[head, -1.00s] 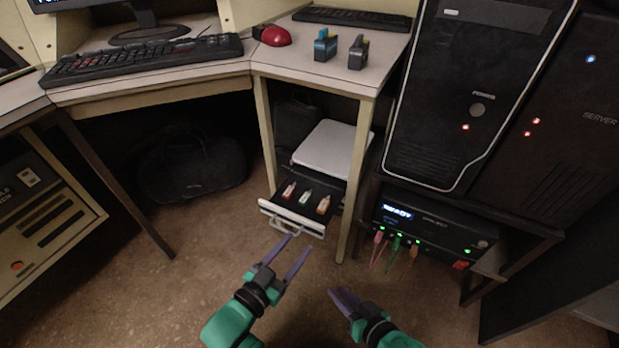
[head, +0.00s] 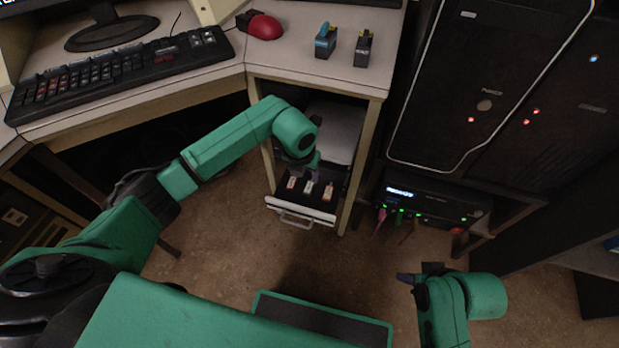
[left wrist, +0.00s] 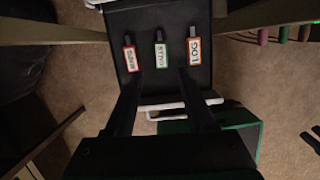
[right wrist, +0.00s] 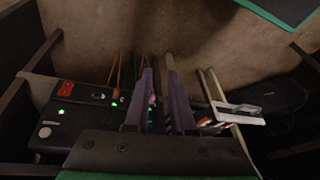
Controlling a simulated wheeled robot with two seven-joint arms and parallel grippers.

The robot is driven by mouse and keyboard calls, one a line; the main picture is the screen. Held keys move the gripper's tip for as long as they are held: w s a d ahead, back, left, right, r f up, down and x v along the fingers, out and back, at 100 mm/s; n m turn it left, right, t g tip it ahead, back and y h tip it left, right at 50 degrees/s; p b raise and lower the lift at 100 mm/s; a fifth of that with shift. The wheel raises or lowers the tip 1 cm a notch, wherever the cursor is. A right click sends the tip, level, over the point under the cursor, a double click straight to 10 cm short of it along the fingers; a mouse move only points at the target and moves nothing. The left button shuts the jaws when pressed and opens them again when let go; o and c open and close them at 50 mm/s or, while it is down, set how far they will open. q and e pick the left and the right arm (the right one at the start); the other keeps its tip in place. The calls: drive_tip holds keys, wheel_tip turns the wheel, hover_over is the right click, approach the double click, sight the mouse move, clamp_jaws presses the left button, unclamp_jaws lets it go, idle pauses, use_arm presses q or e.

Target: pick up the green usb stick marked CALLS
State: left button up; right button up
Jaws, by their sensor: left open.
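The green usb stick (left wrist: 160,52) lies in the open drawer, in the middle of a row of three, its label small and turned in the left wrist view. It also shows in the head view (head: 309,188). My left gripper (left wrist: 160,80) is open and empty above the drawer, pointing down. In the left wrist view its fingers are apart, with the green stick just beyond the gap between the tips. In the head view the left gripper (head: 300,168) is partly hidden by its own wrist. My right gripper (right wrist: 159,72) is empty, its fingers slightly apart, away from the drawer.
A red stick (left wrist: 129,55) and an orange stick (left wrist: 194,47) lie either side of the green one. The drawer front (head: 300,212) has a handle. Desk legs flank the drawer. A black box (head: 430,205) with hanging cables is to the right. Two small blocks stand on the desk.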

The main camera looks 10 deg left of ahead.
sight(309, 188)
use_arm(q)
drive_tip(key=b+x, duration=0.3)
drive_tip(key=x, duration=0.1)
drive_tip(key=shift+s, duration=0.1)
drive_tip(key=b+x, duration=0.4)
drive_tip(key=shift+d+f, duration=0.1)
drive_tip(key=shift+f, duration=0.25)
use_arm(e)
drive_tip(key=w+a+f+t+y, duration=0.1)
drive_tip(key=a+f+t+y, duration=0.1)
drive_tip(key=a+f+t, duration=0.2)
drive_tip(key=w+a+f+t+y, duration=0.2)
drive_tip(key=a+f+t+y, duration=0.1)
drive_tip(key=a, duration=0.4)
drive_tip(key=shift+w+f+m+t, duration=0.25)
drive_tip(key=shift+f+m+t, duration=0.15)
drive_tip(key=shift+f, duration=0.3)
use_arm(q)
drive_tip(key=shift+c, duration=0.3)
clamp_jaws()
